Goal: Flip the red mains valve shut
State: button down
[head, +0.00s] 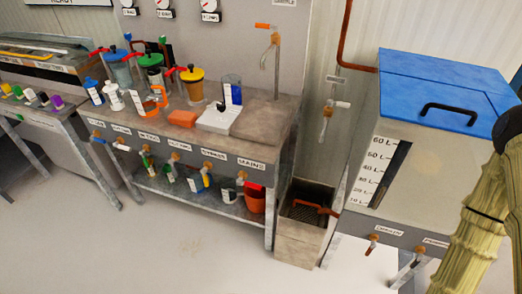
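I cannot tell for certain which valve is the red mains valve. A small valve with a reddish lever (371,244) hangs under the front of the white tank (425,160), below a label too small to read. A second tap (417,255) is to its right, below another label. A tap with a pale pinkish lever (330,107) is on the wall left of the tank. A tap with an orange lever (266,26) stands over the bench. My pale yellow arm crosses the right edge and hides part of the tank. My gripper is not visible.
The bench (270,125) holds several colored-lid jars, bottles and a white device (217,117), with several taps along its front. A floor sink (297,252) stands between bench and tank. A blue lid (440,80) covers the tank. The floor at front left is clear.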

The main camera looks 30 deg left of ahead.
aim_at(253, 185)
jog(key=u, duration=0.9)
